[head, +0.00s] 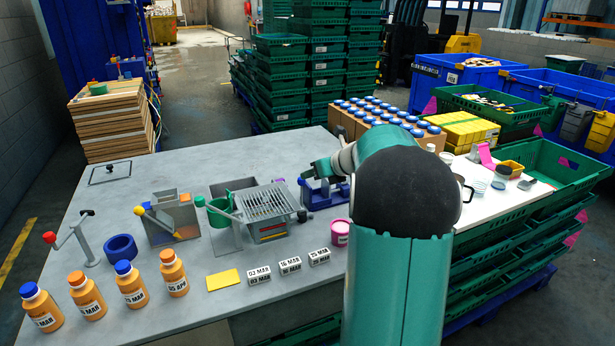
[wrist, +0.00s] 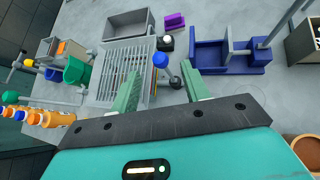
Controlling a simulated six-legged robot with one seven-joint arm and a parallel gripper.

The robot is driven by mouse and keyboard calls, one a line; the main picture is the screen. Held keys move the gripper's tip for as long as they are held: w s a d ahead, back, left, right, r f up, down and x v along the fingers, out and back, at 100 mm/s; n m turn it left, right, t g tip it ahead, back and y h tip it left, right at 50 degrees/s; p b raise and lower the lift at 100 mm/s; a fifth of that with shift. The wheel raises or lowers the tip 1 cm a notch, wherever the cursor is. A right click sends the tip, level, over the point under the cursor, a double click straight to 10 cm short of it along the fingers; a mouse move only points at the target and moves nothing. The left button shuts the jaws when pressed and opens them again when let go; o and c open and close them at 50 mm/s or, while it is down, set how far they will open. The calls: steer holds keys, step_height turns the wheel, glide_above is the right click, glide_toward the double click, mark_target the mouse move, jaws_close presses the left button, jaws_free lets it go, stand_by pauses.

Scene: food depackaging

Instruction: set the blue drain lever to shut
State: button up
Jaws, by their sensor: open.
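In the wrist view, a round blue knob (wrist: 160,60) stands at the right edge of the slotted metal grate (wrist: 122,62). I take it to be the drain lever; its arm is mostly hidden, so its setting cannot be told. My gripper (wrist: 160,84) is open, its two green fingers apart, with the knob showing between and just beyond the tips. I cannot tell the gap in depth, and nothing is held. In the head view my gripper hangs by the grate (head: 268,205), and this knob is not clear there.
A blue fixture (wrist: 215,55) stands close to the right of my fingers. A dark knob (wrist: 176,82) is beside the right finger. A grey bin (wrist: 128,23) and purple block (wrist: 175,20) lie beyond. Orange bottles (head: 134,290) and date blocks (head: 290,265) are at the front.

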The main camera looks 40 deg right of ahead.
steer(key=v, duration=0.8)
steer(key=shift+w+a, duration=0.1)
steer(key=shift+a, duration=0.05)
steer(key=s+a+r+n+g+y, duration=0.1)
steer(key=s+a+n+g, duration=0.1)
steer(key=a+n, duration=0.8)
steer(key=s+a+n+g+y, duration=0.15)
steer(key=a+n, duration=0.45)
steer(key=a, duration=0.9)
steer(key=s+a+f+n+g+h, duration=0.1)
steer(key=s+a+f+n, duration=0.1)
steer(key=s+a+n, duration=0.5)
steer(key=s+a+f+n+g+h, duration=0.1)
steer(key=s+a+f+n+h, duration=0.1)
steer(key=s+a+n, duration=0.5)
steer(key=s+f+n, duration=0.1)
steer(key=s+n, duration=0.2)
steer(key=n, duration=0.4)
steer(key=shift+s, duration=0.15)
steer(key=shift+a, duration=0.1)
